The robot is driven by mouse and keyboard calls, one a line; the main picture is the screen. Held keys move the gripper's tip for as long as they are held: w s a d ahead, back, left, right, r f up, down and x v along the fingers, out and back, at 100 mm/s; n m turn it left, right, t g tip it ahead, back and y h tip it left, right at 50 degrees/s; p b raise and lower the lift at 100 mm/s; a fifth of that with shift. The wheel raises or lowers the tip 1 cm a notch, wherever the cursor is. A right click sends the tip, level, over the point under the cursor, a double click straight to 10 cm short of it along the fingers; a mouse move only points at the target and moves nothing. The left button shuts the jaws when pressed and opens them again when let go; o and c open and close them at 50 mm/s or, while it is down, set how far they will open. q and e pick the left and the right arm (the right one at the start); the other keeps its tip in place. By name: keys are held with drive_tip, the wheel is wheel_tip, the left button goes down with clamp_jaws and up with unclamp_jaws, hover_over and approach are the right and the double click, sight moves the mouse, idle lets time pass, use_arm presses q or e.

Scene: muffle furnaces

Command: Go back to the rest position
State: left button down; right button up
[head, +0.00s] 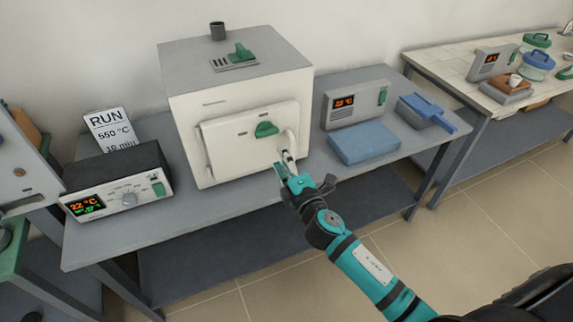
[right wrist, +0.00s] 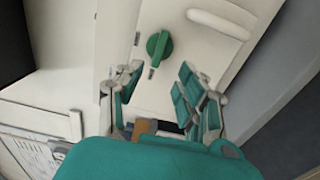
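The muffle furnace (head: 240,100) is a large white and grey box on the grey bench. Its front door (head: 235,148) looks shut and has a green latch knob (head: 266,129) and a pale bar handle (head: 291,146). My right gripper (head: 285,163) is just in front of the door, low by its right edge. In the right wrist view its fingers (right wrist: 158,82) are spread with nothing visible between the tips. The green knob (right wrist: 159,47) lies beyond the tips, and the pale handle (right wrist: 220,22) lies above right. My left gripper is not in view.
A controller box (head: 118,182) and a RUN card (head: 110,129) stand left on the bench (head: 200,211). Right of the furnace are a blue block (head: 364,143), a grey display unit (head: 355,103) and a blue tray (head: 427,111). Floor (head: 490,210) is clear at right.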

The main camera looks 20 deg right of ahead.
drive_tip(key=shift+s, duration=0.95)
drive_tip(key=s+d+f+m+g, duration=0.1)
drive_tip(key=s+f+m+g, duration=0.3)
drive_tip(key=f, duration=0.8)
drive_tip(key=s+d+f+m+g+h, duration=0.15)
drive_tip(key=s+f, duration=0.35)
drive_tip(key=f, duration=0.7)
drive_tip(key=s+d+f+m+g+y, duration=0.1)
drive_tip(key=s+f+m+g, duration=0.3)
drive_tip(key=f, duration=0.7)
drive_tip(key=s+f+m+g, duration=0.2)
drive_tip(key=s+f, duration=0.4)
drive_tip(key=s, duration=0.5)
drive_tip(key=s+f+m+g, duration=0.2)
drive_tip(key=s+f, duration=0.4)
drive_tip(key=s, duration=0.6)
drive_tip(key=s+f+m+g, duration=0.2)
drive_tip(key=s+f, duration=0.4)
drive_tip(key=s, duration=0.6)
drive_tip(key=shift+s+a+f+m+g, duration=0.2)
drive_tip(key=shift+f+m+g, duration=0.15)
drive_tip(key=shift+g, duration=0.4)
drive_tip(key=shift+o, duration=0.3)
